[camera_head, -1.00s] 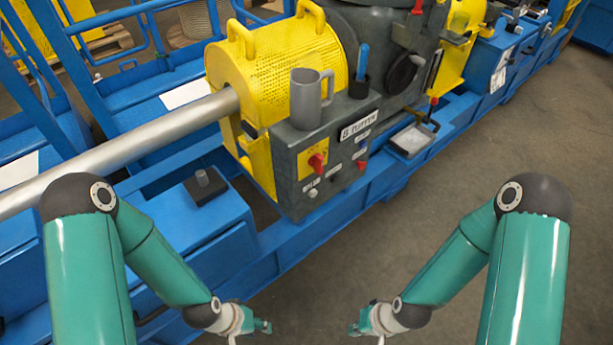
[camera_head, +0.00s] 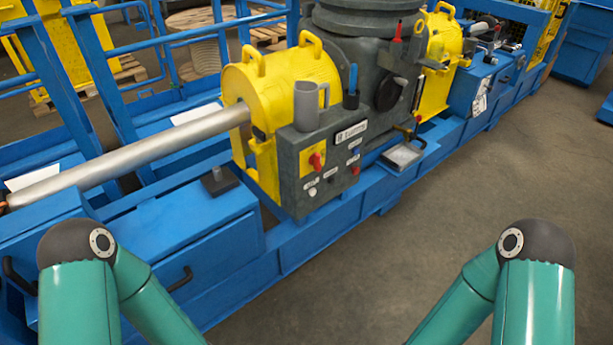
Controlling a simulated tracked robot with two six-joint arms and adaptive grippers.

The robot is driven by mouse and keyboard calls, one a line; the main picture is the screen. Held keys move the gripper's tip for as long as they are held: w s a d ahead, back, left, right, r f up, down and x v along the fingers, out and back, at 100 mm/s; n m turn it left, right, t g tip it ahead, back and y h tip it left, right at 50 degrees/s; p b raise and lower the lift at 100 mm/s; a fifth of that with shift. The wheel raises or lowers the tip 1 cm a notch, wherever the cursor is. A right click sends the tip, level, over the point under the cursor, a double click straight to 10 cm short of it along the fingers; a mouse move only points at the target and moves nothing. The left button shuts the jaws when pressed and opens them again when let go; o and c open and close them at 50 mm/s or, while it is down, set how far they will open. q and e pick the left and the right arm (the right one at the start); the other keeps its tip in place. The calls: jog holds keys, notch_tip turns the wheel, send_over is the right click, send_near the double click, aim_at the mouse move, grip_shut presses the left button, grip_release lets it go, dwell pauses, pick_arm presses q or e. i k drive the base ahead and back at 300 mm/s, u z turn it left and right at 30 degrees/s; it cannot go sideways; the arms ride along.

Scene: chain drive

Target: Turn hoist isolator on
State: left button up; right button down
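The grey control box (camera_head: 292,165) stands on the blue machine frame, in front of the yellow perforated guard. A red rotary switch (camera_head: 316,161) on a yellow plate (camera_head: 307,170) sits on its left face; I take this for the isolator. The lettering near it is too small to read. Round white and red buttons sit below and right of the switch. Both my forearms run down out of the bottom of the view, so neither gripper shows. Nothing of mine touches the box.
A grey mug (camera_head: 307,106) stands on the box, with a blue-handled tool (camera_head: 352,82) in a holder beside it. A shallow tray (camera_head: 402,155) lies to the right. A long metal shaft (camera_head: 120,160) enters the guard from the left. The floor at right is clear.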

aim_at(315, 159)
jog(key=z, duration=0.2)
jog(key=i, duration=0.85)
jog(key=u, duration=0.65)
jog(key=k, duration=1)
jog(key=z, duration=0.4)
jog(key=i, duration=1)
jog(key=u, duration=0.05)
